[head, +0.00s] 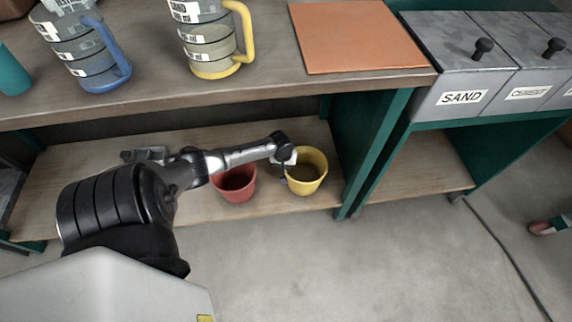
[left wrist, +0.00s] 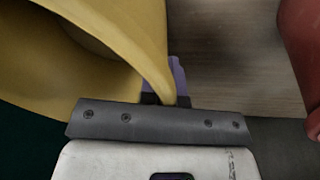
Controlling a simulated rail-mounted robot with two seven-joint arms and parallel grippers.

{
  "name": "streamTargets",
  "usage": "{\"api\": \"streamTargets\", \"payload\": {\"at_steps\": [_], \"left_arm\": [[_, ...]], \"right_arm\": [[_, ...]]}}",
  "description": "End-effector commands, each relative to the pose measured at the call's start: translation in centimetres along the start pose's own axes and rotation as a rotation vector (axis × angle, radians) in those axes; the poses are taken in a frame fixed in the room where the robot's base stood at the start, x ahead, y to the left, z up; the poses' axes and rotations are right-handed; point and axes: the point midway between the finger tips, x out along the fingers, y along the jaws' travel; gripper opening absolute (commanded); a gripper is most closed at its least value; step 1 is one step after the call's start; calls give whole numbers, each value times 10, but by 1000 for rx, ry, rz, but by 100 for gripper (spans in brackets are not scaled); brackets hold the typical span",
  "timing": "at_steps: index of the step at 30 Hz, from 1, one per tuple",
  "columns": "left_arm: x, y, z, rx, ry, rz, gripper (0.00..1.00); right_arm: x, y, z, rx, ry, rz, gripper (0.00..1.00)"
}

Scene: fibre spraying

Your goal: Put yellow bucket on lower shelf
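The yellow bucket (head: 308,185) is upright at the lower shelf (head: 90,165), near its right end. It looks to be at shelf level, but I cannot tell whether its base touches the board. My left gripper (head: 287,160) is at the bucket's left rim. In the left wrist view, the yellow bucket (left wrist: 120,40) fills the upper left, and its rim runs between the fingers of my left gripper (left wrist: 167,98), which look closed on it. A purple finger pad shows beside the rim. My right gripper is in neither view.
A red bucket (head: 235,184) stands just left of the yellow one; it also shows in the left wrist view (left wrist: 302,50). A green side panel (head: 362,140) closes the shelf at right. Measuring jugs and an orange board (head: 355,35) are on the top above.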

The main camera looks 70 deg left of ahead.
Motion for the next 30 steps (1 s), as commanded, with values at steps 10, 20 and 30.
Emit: {"api": "streamTargets", "payload": {"at_steps": [10, 20, 30], "left_arm": [[0, 2, -2, -1, 4, 5, 0], [4, 0, 0, 0, 1, 1, 25], [1, 0, -1, 0, 1, 1, 29]], "right_arm": [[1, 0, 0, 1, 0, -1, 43], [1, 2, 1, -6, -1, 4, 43], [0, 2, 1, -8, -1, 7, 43]]}}
